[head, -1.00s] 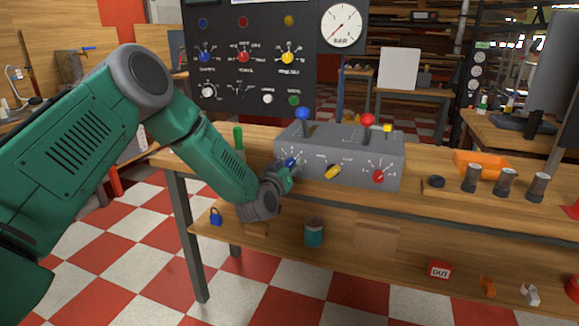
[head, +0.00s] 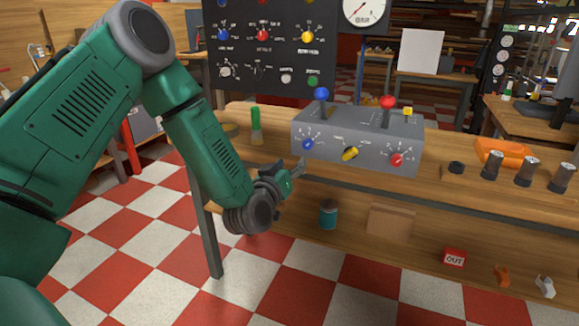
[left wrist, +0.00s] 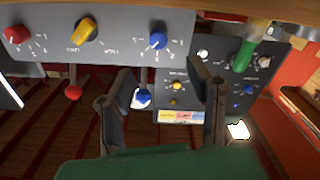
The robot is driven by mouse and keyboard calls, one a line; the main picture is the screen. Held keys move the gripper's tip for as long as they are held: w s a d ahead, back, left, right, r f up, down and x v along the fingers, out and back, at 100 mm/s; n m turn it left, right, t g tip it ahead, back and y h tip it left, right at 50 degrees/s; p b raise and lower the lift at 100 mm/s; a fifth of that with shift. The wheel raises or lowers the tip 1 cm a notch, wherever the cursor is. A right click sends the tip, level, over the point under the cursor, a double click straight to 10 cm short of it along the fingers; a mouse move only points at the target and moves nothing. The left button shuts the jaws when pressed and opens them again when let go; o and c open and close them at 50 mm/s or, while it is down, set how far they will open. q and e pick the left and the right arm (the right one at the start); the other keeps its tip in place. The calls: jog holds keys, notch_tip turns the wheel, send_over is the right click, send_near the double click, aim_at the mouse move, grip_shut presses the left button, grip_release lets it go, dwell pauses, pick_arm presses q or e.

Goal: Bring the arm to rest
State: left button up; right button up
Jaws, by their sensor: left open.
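My left gripper (head: 296,169) is open and empty, in front of the grey control box (head: 365,139) and just below and left of its blue knob (head: 308,144). In the left wrist view, the open fingers of this gripper (left wrist: 160,74) show with the blue knob (left wrist: 158,41) beyond them, apart from both. A yellow knob (head: 350,153) and a red knob (head: 397,159) are also on the box front. My left arm comes in bent from the left. My right gripper is not in view.
The box stands on a wooden bench (head: 460,189) with blue (head: 321,94) and red (head: 388,102) levers on top. A green-handled tool (head: 256,125) stands left of it. Dark cylinders (head: 525,172) and an orange tray (head: 503,154) are at the right. Checkered floor lies open in front.

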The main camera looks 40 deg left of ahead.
pick_arm(q)
jog(key=shift+s, duration=0.4)
jog(key=shift+d, duration=0.1)
jog(key=s+d+f+m+g+h+p, duration=0.1)
jog(key=s+d+f+m+g+h, duration=0.15)
jog(key=s+d+f+g, duration=0.5)
jog(key=s+d+f+m+g+h+p, duration=0.1)
jog(key=s+d+f+m+g+h, duration=0.2)
jog(key=s+f, duration=0.75)
jog(key=s+d+f+g, duration=0.1)
jog(key=s+f+g, duration=0.2)
jog(key=s, duration=0.6)
jog(key=s+f+m+g+y, duration=0.1)
jog(key=s+f+g, duration=0.2)
jog(key=s, duration=0.7)
jog(key=shift+s+d+f, duration=0.15)
jog(key=shift+d+f, duration=0.2)
jog(key=shift+f, duration=0.5)
